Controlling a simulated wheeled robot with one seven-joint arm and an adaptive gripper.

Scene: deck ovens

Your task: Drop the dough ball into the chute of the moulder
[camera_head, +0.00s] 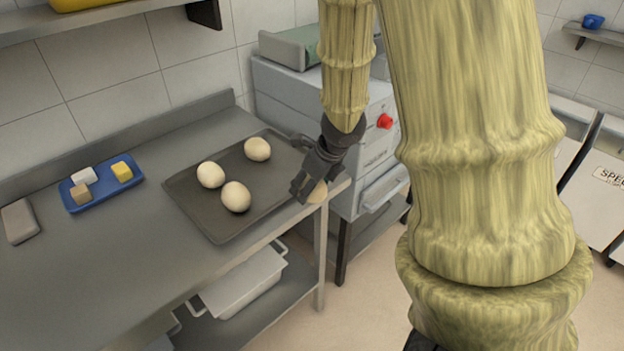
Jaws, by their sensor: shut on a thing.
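My gripper (308,183) is shut on a pale dough ball (318,192), beside the right edge of the dark baking tray. Most of that ball is hidden behind the fingers. Three more dough balls lie on the tray (218,226): one at the back (257,149), one at the left (210,175) and one at the front (236,197). The grey machine (285,92) right of the table, with a red button (384,121), looks like the moulder. A green surface (308,48) shows on its top. My arm hides part of it, and I cannot make out the chute opening clearly.
A blue tray (103,201) with small white, brown and yellow blocks sits on the steel table (110,270). A grey block (19,221) lies at the far left. A white bin (243,284) stands on the lower shelf. The table front is clear.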

